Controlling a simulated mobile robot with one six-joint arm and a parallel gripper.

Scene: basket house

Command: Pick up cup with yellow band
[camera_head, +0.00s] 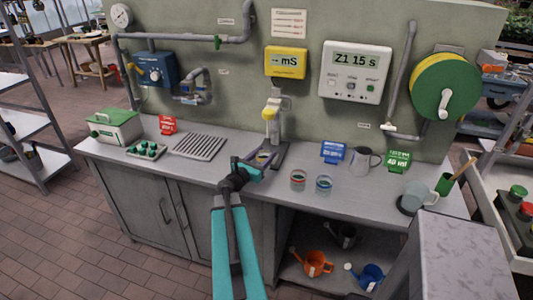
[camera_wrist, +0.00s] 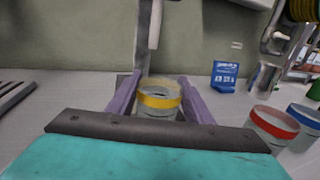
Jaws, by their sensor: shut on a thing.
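The cup with the yellow band (camera_wrist: 159,101) is clear with a yellow ring near its rim. It stands upright between the purple fingers of my gripper (camera_wrist: 157,92) in the wrist view, at the foot of the tap stand. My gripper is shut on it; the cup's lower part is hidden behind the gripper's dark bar. In the head view my gripper (camera_head: 262,160) is low over the bench, and the cup is mostly hidden there. I cannot tell whether the cup touches the stand's base.
A red-banded cup (camera_head: 298,180) and a blue-banded cup (camera_head: 323,185) stand close on the right. The dispenser stand (camera_head: 281,150) rises right behind my gripper. A blue sign (camera_head: 333,152) and a grey jug (camera_head: 361,162) are farther right. The bench (camera_head: 222,178) is clear on the left front.

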